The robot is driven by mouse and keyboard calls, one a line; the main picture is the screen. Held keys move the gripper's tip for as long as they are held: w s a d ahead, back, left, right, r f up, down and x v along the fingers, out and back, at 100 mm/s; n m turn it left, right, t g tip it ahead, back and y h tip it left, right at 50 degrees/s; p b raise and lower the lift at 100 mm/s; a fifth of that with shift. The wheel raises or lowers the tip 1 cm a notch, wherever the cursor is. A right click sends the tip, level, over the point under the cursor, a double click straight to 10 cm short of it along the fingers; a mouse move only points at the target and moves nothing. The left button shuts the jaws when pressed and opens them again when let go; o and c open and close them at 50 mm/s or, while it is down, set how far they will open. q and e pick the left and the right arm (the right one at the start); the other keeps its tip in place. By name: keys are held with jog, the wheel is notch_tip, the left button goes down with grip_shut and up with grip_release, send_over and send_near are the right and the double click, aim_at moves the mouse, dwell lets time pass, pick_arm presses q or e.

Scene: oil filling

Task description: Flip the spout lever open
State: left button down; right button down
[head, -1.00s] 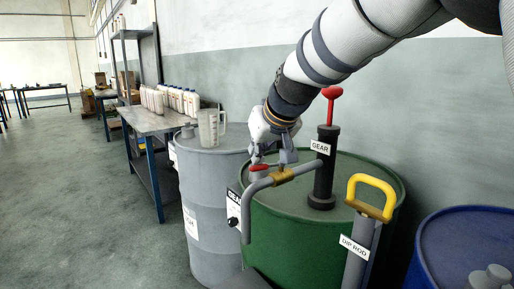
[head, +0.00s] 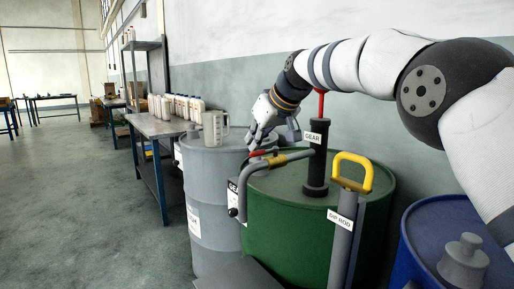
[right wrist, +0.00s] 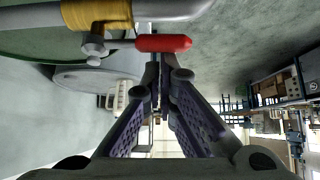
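The red spout lever (head: 261,153) lies along the grey spout pipe (head: 243,196), beside the brass valve (head: 277,161), on the pump over the green drum (head: 300,225). In the right wrist view the lever's red grip (right wrist: 163,43) lies crosswise just beyond the fingertips, next to the brass valve body (right wrist: 97,12). My right gripper (head: 270,139) hangs just above the lever. In the wrist view its fingertips (right wrist: 166,76) are nearly together with a thin gap and nothing between them. I cannot tell whether they touch the lever. My left gripper is not in view.
The black pump marked GEAR (head: 317,165) stands right of the valve. A yellow-handled dip rod (head: 352,160) stands in front. A blue drum (head: 425,225) is at right. The floor at left is clear.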

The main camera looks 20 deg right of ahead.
jog(key=shift+s+d+r, duration=0.1)
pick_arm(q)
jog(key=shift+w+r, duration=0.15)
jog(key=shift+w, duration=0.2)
pick_arm(e)
jog(key=shift+w+n, duration=0.2)
jog(key=shift+n, duration=0.1)
